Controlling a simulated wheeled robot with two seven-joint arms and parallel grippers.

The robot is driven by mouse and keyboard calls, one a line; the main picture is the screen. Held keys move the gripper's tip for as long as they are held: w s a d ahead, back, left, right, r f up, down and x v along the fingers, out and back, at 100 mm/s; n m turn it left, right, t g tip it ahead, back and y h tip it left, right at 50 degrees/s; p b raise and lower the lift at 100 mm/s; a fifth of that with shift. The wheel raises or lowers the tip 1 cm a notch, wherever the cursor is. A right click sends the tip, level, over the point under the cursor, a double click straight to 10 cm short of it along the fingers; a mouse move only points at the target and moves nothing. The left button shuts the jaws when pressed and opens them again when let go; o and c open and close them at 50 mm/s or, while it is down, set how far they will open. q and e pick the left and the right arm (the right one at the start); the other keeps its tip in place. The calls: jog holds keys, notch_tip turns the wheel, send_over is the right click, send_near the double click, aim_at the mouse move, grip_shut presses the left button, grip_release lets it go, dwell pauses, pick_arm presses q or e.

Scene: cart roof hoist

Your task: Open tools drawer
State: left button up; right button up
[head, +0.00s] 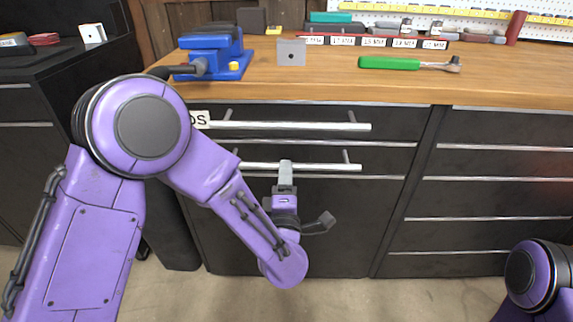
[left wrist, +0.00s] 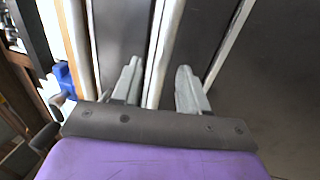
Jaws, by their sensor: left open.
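A dark cabinet under the wooden bench has an upper drawer (head: 310,112) and a lower drawer (head: 385,158), each with a long silver bar handle. Both drawers look shut. A label (head: 201,118) on the upper one shows only "DS"; my left arm hides the rest, and no "tools" label is readable. My left gripper (head: 286,172) is open at the lower handle (head: 325,167). In the left wrist view a pale bar (left wrist: 168,42) runs between the two fingertips (left wrist: 158,78); I cannot tell whether they touch it. My right gripper is out of view.
On the bench top (head: 330,82) are a blue vise (head: 212,55), a small grey block (head: 291,52), a green-handled ratchet (head: 405,63) and a labelled socket rack (head: 375,41). More drawers (head: 500,160) stand to the right. Bare floor (head: 330,292) lies in front.

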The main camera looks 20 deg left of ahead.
pick_arm(q)
jog(key=x, duration=0.5)
jog(key=shift+w+a, duration=0.1)
jog(key=shift+w, duration=0.2)
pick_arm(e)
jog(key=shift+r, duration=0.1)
pick_arm(q)
grip_shut()
